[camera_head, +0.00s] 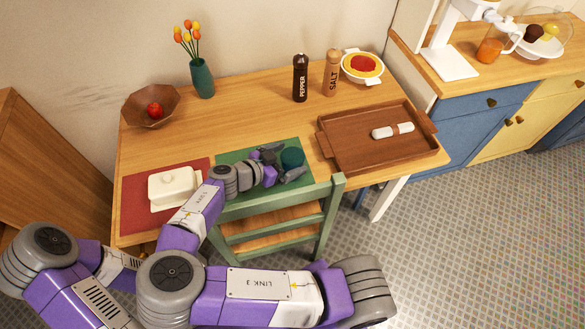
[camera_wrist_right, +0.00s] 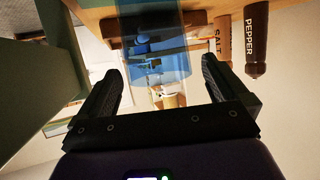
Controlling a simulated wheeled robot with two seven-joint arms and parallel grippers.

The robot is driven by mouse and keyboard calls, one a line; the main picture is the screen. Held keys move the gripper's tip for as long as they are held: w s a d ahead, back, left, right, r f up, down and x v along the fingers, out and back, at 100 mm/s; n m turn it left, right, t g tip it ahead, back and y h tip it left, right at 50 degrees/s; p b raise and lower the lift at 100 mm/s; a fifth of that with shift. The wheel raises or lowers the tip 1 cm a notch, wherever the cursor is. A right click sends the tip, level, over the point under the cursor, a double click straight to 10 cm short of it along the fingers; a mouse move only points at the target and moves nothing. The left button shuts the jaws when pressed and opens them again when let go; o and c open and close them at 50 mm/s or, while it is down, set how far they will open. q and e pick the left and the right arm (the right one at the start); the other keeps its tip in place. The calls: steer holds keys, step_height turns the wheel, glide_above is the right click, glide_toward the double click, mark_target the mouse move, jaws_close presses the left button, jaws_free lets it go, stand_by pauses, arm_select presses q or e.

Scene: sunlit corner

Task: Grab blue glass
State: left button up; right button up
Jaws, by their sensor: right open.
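The blue glass (camera_head: 292,157) stands on the green placemat (camera_head: 232,157) near the table's front edge, looking dark teal in the head view. My right gripper (camera_head: 282,163) is open at the glass, with its fingers pointing toward it, one on either side. In the right wrist view the picture is upside down. There the see-through blue glass (camera_wrist_right: 150,45) shows ahead, between and beyond the open fingertips of the gripper (camera_wrist_right: 162,72). Nothing is held, and I cannot tell whether a finger touches the glass. My left gripper is not in view.
A green chair (camera_head: 325,218) stands at the table's front, under my arm. A white butter dish (camera_head: 175,187) sits on the red placemat (camera_head: 133,205). A brown tray (camera_head: 347,155) lies to the right. Pepper (camera_head: 300,80) and salt mills (camera_head: 332,75) stand behind. The table's middle is clear.

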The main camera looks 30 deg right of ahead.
mark_target(301, 154)
steer(key=b+x, duration=0.1)
steer(key=x, duration=0.3)
steer(key=c, duration=1.2)
